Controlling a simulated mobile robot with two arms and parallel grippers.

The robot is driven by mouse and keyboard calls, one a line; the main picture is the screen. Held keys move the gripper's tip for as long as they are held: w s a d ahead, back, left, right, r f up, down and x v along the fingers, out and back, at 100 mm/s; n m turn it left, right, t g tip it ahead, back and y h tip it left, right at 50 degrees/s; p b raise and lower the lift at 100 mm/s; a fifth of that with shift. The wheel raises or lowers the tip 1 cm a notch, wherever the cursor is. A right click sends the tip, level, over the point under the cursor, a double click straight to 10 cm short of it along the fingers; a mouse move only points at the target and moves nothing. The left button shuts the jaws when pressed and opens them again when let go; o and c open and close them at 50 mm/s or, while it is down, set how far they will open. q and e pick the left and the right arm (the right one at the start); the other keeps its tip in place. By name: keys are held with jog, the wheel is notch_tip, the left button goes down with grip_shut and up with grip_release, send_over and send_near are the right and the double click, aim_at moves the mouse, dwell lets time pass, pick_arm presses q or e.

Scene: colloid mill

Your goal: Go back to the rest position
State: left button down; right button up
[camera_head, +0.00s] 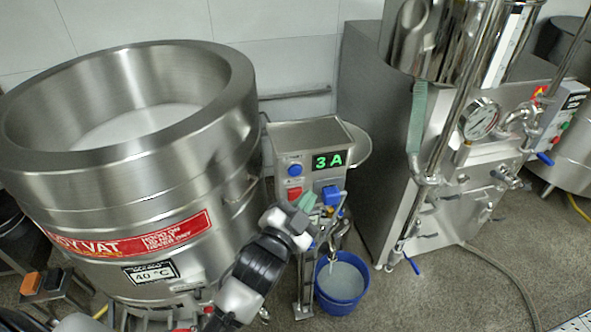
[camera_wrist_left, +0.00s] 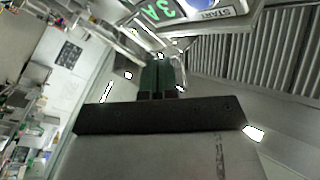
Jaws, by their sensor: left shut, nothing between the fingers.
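My left gripper (camera_head: 305,203) reaches in from the bottom of the head view, in front of the lower part of a steel control box (camera_head: 281,143) with a green "3 A" display. Its green fingertips are shut together with nothing between them. They also show shut in the left wrist view (camera_wrist_left: 157,72), below the tilted "3A" panel (camera_wrist_left: 200,12) with a START label. In the head view the fingertips look close to the box's front and its blue button or switch; I cannot tell whether they touch. My right gripper is in neither view.
A large steel vat (camera_head: 225,120) with whitish content stands left of my arm. A blue bucket (camera_head: 341,303) holding pale liquid sits on the floor right of the gripper. A steel machine with a gauge (camera_head: 480,119) stands at right. Floor (camera_head: 440,290) at lower right is mostly clear except a hose.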

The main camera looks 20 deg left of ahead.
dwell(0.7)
pick_arm(q)
notch_tip(320, 180, down, 21)
jog(key=s+n+g+y, duration=0.1)
jog(key=n+g, duration=0.1)
jog(key=g, duration=0.3)
jog(key=s+a+f+n+g+y, duration=0.1)
jog(key=s+a+f+g, duration=0.1)
jog(key=s+f, duration=0.45)
jog(key=s+a+f+n+g, duration=0.1)
jog(key=s+f+g, duration=0.2)
jog(key=f, duration=0.7)
jog(key=s+a+f+n+g, duration=0.1)
jog(key=s+a+f+g, duration=0.1)
jog(key=s+f, duration=0.4)
jog(key=s+a+f+n+g+y, duration=0.1)
jog(key=s+f, duration=0.5)
jog(key=s, duration=0.9)
jog(key=s+a+f+n+g, duration=0.1)
jog(key=s+a+f+g, duration=0.2)
jog(key=s, duration=0.7)
notch_tip(320, 180, down, 4)
jog(key=shift+s+a+r+g+y, duration=0.2)
jog(key=shift+a+g+y, duration=0.15)
jog(key=shift+g, duration=0.75)
